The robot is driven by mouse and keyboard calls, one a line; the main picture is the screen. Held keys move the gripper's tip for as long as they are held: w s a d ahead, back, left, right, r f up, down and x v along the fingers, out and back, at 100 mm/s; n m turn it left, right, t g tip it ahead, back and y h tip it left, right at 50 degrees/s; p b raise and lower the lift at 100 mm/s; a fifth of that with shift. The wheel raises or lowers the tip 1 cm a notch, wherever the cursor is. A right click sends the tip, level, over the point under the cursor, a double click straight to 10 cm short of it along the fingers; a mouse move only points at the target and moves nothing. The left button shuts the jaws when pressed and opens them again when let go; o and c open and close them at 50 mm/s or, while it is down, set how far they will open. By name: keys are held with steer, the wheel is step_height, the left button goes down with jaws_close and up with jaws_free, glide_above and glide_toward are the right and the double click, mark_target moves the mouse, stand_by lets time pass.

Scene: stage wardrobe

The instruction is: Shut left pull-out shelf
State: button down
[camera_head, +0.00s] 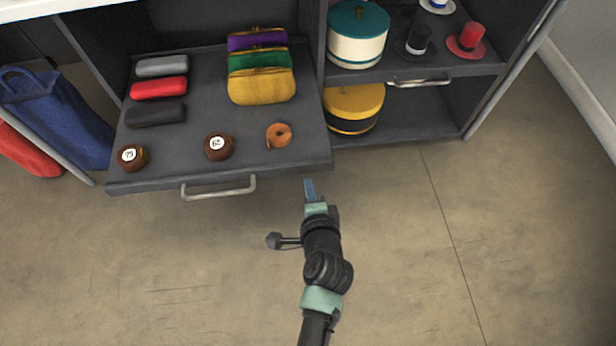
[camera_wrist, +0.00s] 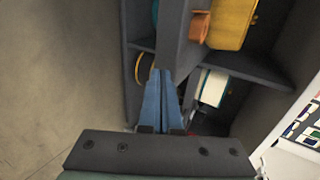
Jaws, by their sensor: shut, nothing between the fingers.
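The left pull-out shelf (camera_head: 185,165) is extended out of the dark cabinet, with a silver bar handle (camera_head: 219,188) on its front. My gripper (camera_head: 309,187) is shut and empty, just in front of the shelf's right front corner and to the right of the handle. I cannot tell whether it touches the shelf. In the wrist view the blue fingers (camera_wrist: 163,95) are together, pointing at the cabinet, with the shelf's dark edge (camera_wrist: 178,45) beyond them.
The right shelf (camera_head: 440,72) holds small hats and a teal-lidded round box (camera_head: 358,35); its handle (camera_head: 419,82) faces front. A yellow-lidded box (camera_head: 353,108) stands below. Blue and red bags (camera_head: 60,115) hang at left. The floor (camera_head: 420,250) in front is clear.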

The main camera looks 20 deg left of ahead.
mark_target(306, 166)
steer(key=shift+w+a+r+b, duration=0.15)
steer(key=shift+w+a, duration=0.15)
steer(key=shift+w, duration=0.2)
steer(key=shift+w+a+f+b, duration=0.15)
steer(key=shift+w+a, duration=0.15)
steer(key=shift+w, duration=0.25)
steer(key=shift+w+a+r+b, duration=0.15)
steer(key=shift+w+a, duration=0.15)
steer(key=shift+w, duration=0.2)
steer(key=shift+w, duration=0.1)
